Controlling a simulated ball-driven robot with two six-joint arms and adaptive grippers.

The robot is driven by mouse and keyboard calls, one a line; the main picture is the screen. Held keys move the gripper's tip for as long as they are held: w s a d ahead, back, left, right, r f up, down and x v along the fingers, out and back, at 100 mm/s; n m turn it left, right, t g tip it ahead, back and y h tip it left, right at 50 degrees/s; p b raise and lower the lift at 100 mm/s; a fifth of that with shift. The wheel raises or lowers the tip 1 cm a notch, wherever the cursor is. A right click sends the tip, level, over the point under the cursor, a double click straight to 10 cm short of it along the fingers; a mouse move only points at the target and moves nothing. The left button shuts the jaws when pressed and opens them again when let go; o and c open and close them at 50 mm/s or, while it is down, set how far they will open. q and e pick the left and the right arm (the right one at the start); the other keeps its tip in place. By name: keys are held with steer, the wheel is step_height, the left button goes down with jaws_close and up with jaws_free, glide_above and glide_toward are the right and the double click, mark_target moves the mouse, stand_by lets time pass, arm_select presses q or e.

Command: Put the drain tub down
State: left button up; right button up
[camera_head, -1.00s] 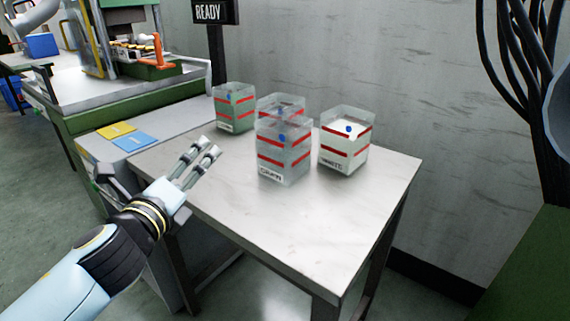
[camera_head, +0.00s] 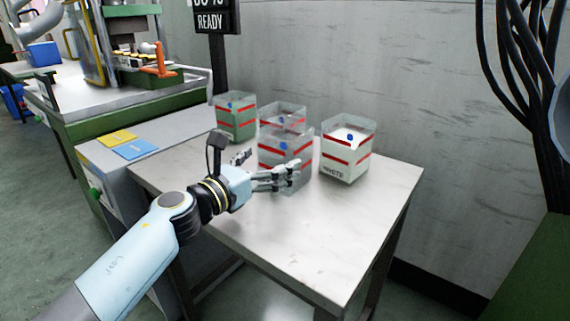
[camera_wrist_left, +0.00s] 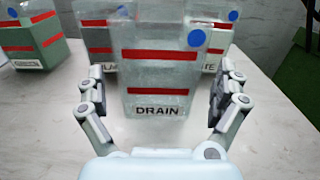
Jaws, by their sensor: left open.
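The drain tub (camera_head: 284,152) is a clear box with two red bands, a blue dot and a DRAIN label, standing upright on the pale table (camera_head: 300,235). It fills the middle of the left wrist view (camera_wrist_left: 160,82). My left gripper (camera_head: 273,166) is open at the tub's near side, its fingers partly hiding the tub's lower part in the head view. In the left wrist view the fingers (camera_wrist_left: 162,76) stand left and right of the tub, with narrow gaps visible. My right gripper is not in view.
The table's front and right are clear. Yellow (camera_head: 118,137) and blue (camera_head: 136,150) cards lie on the neighbouring bench.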

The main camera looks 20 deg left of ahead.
arm_select(q)
steer(key=x, duration=0.3)
steer(key=shift+w+f, duration=0.15)
steer(key=shift+f, duration=0.05)
steer(key=c, duration=0.9)
